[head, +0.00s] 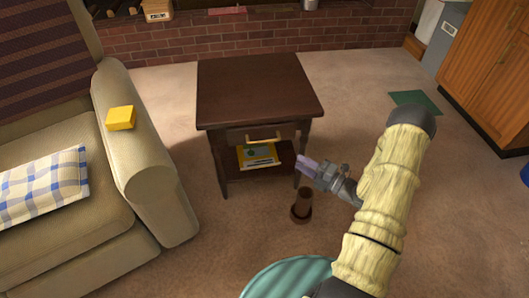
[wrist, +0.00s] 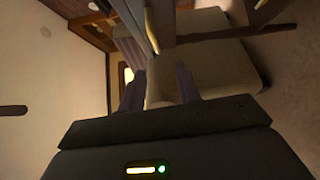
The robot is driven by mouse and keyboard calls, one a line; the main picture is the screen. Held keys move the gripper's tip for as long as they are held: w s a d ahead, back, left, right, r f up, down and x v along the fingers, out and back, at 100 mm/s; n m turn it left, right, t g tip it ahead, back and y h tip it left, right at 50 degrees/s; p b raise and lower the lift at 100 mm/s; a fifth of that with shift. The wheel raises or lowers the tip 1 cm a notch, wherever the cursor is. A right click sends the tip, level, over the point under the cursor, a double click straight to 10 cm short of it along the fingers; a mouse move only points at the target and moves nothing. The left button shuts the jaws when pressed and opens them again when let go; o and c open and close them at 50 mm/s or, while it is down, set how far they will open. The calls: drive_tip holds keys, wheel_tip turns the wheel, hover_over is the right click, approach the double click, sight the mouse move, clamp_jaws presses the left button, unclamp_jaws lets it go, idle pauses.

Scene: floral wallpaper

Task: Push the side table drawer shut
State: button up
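The dark brown side table (head: 258,88) stands in the middle of the head view, beside the sofa. Its drawer front is below the top, with a brass-coloured handle (head: 265,140); how far the drawer stands out is hard to tell from above. My gripper (head: 306,164) is by the table's front right leg, to the right of the handle, and looks apart from the drawer. In the wrist view, its two dark fingers (wrist: 160,88) are spread with an empty gap between them. A dark table edge with a pale handle shows at the top of that view.
Yellow books (head: 258,156) lie on the table's lower shelf. A brown vase-like object (head: 302,204) stands on the carpet below my gripper. The beige sofa (head: 150,170) bounds the left side, with a yellow block (head: 121,118) on its arm. A teal round surface (head: 290,278) is at the front.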

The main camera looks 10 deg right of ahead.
sight(265, 141)
drive_tip(key=shift+s+d+f+n+t+y, duration=0.3)
drive_tip(key=shift+s+d+n, duration=0.1)
drive_tip(key=shift+s+d, duration=0.25)
drive_tip(key=shift+a, duration=0.1)
drive_tip(key=b+x, duration=0.5)
drive_tip(key=x, duration=1.2)
drive_tip(key=shift+w+a+r, duration=0.1)
drive_tip(key=shift+w+a, duration=0.05)
drive_tip(key=shift+a, duration=0.05)
drive_tip(key=shift+c, duration=0.2)
clamp_jaws()
